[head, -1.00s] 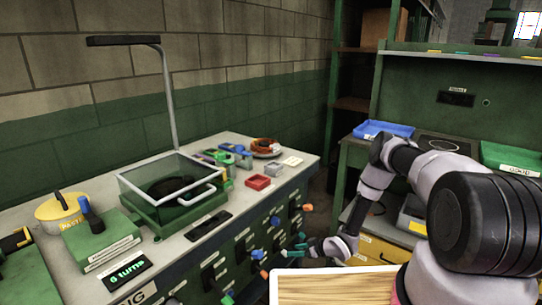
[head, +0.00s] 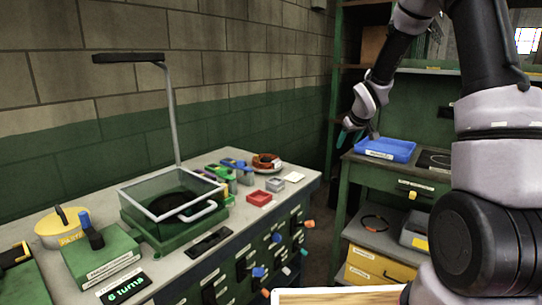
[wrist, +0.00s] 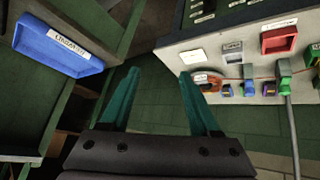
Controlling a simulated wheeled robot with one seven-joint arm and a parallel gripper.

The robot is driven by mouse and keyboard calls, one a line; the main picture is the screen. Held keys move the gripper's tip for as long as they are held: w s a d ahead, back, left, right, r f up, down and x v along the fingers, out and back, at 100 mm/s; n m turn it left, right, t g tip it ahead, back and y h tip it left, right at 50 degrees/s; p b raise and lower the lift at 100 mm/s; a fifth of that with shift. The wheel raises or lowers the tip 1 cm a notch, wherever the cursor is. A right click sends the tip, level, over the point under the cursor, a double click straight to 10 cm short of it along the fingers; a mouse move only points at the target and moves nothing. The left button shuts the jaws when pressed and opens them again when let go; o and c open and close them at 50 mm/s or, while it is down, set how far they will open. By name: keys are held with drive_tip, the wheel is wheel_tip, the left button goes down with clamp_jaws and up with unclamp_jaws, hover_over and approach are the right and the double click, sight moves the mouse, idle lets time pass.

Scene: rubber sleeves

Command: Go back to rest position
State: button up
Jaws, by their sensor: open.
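My gripper (head: 343,135) is raised in the air in front of the green shelving, above and left of the blue tray, with its teal fingers pointing down and left. In the wrist view my gripper (wrist: 160,100) shows two teal fingers spread apart with nothing between them. The arm is lifted and folded at the right of the head view. Beyond the fingers the wrist view shows the gap between the two benches.
The left bench (head: 290,195) carries a clear-lidded green box (head: 170,205), a red tray (head: 259,197) and a lamp (head: 170,110). The right bench holds the blue tray (head: 385,149), also in the wrist view (wrist: 58,45). The air around the gripper is clear.

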drive_tip(key=s+r+m, duration=0.4)
drive_tip(key=s+r, duration=1.2)
drive_tip(key=s, duration=0.1)
drive_tip(key=s+a+r+m+y, duration=0.1)
drive_tip(key=s+r, duration=0.1)
drive_tip(key=s, duration=0.7)
drive_tip(key=s+a+r+m, duration=0.1)
drive_tip(key=s+m, duration=0.1)
drive_tip(key=s, duration=0.8)
drive_tip(key=shift+s+a+r+g+y, duration=0.3)
drive_tip(key=shift+a+r+y, duration=0.05)
drive_tip(key=shift+a+y, duration=0.05)
